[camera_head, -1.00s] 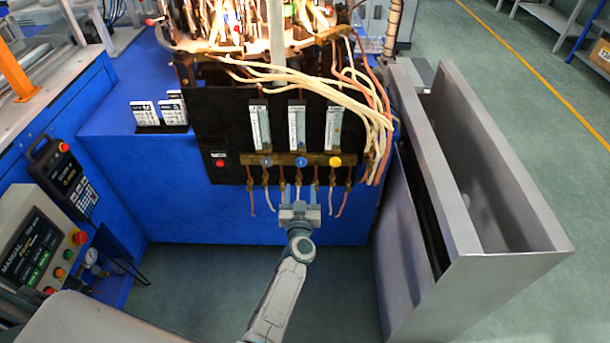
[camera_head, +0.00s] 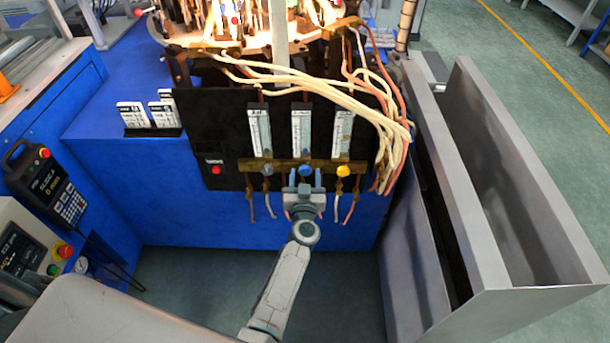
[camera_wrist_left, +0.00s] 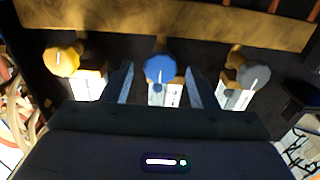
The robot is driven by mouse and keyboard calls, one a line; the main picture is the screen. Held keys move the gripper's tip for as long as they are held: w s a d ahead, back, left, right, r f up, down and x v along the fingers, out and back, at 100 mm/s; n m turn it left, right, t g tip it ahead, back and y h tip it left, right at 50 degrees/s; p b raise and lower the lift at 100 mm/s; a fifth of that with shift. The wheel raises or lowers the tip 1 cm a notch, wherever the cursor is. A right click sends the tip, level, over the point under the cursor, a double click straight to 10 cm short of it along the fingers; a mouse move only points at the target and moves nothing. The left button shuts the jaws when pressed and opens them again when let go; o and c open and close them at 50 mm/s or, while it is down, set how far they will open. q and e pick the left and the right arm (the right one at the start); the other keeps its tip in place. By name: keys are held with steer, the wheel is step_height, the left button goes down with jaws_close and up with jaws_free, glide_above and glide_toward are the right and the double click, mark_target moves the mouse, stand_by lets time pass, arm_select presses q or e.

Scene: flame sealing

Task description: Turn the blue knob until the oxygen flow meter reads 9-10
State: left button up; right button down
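The blue knob (camera_head: 306,171) is the middle of three knobs on a brass bar at the front of the black panel. Above it stands the middle flow meter (camera_head: 301,130), a clear upright tube; its reading is too small to make out. My left gripper (camera_head: 305,180) is just below the blue knob, fingers pointing at the bar. In the left wrist view, the blue knob (camera_wrist_left: 159,68) with its white line shows between the two open fingertips (camera_wrist_left: 158,70), with a gap on each side. My right gripper is not in view.
A yellow knob (camera_head: 343,170) and a grey knob (camera_head: 267,170) flank the blue one closely. Thin hoses hang below the bar. Pale hoses (camera_head: 330,92) run across the panel's upper right. A grey metal bin (camera_head: 480,200) stands to the right.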

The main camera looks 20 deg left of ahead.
arm_select(q)
steer(key=c, duration=0.9)
steer(key=shift+n, duration=0.3)
